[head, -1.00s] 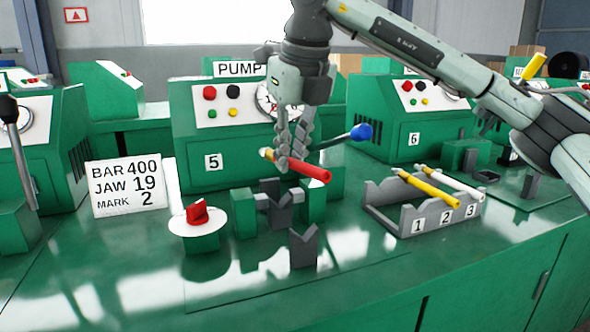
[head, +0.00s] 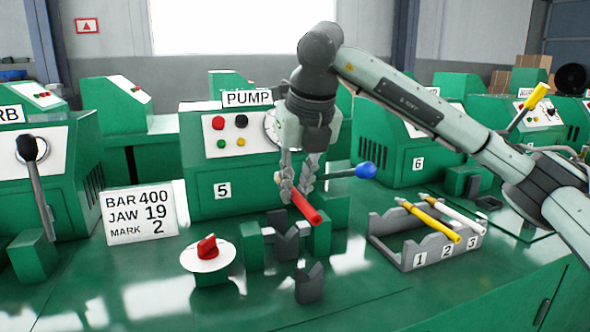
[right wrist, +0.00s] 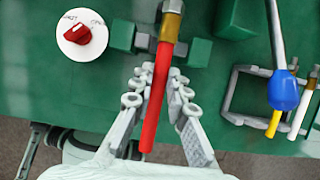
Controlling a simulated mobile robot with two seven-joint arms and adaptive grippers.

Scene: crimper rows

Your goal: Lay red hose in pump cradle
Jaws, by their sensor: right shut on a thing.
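The red hose (head: 305,208) is held by my right gripper (head: 298,190) above the pump cradle, in front of the machine marked PUMP and 5. In the right wrist view the red hose (right wrist: 155,95) runs between the fingers of my right gripper (right wrist: 160,92), with a brass end pointing away. The cradle has a grey notched block (head: 287,244) between green posts, and a separate grey V-shaped rest (head: 309,284) stands in front. The hose looks slightly above the cradle; the exact gap is hard to tell. My left gripper is not in view.
A grey rack (head: 388,250) marked 1, 2, 3 holds a yellow hose (head: 430,222) and a white hose (head: 455,220); slot 1 looks empty. A red knob on a white dial (head: 208,248) stands left. A blue-knobbed lever (head: 365,170) is close right of the gripper. A sign (head: 139,212) stands left.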

